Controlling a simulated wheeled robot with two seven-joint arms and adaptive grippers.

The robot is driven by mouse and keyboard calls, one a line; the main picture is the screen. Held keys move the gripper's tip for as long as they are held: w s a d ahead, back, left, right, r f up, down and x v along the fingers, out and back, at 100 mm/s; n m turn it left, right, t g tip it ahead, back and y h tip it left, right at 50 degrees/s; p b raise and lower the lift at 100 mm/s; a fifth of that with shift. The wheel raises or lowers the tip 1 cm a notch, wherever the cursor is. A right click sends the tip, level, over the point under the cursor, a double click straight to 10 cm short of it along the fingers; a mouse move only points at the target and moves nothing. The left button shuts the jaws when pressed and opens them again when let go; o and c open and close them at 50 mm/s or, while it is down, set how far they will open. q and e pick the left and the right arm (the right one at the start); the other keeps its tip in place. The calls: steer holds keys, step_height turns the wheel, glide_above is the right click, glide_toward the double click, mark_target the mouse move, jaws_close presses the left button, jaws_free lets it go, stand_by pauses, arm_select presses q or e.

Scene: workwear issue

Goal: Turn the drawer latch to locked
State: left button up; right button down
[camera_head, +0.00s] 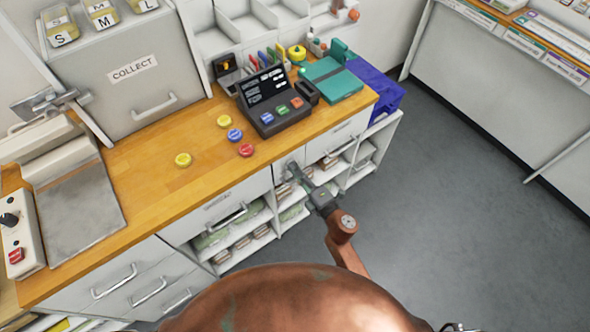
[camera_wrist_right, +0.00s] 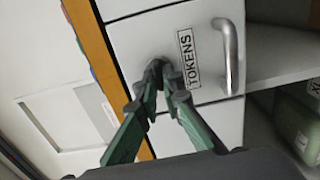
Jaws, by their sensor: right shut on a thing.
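The latch (camera_wrist_right: 157,66) is a small dark knob on the white front of a drawer labelled TOKENS (camera_wrist_right: 205,28). It shows between my right gripper's fingertips (camera_wrist_right: 163,78) in the right wrist view, partly hidden by them. My right gripper (camera_head: 291,172) is shut on the latch. In the head view the gripper reaches the drawer front below the wooden worktop, and the latch is mostly hidden there. Which way the latch is turned is hard to tell. My left gripper is not in view.
The drawer's bar handle (camera_wrist_right: 230,55) is beside the label, close to the gripper. The wooden worktop (camera_head: 150,165) carries several coloured tokens and a dark terminal (camera_head: 275,100). Open shelves (camera_head: 235,245) with packets lie below. Grey floor (camera_head: 450,200) is clear to the right.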

steer(key=c, duration=2.1)
jaws_free()
steer(key=v, duration=1.2)
steer(key=shift+a, duration=0.1)
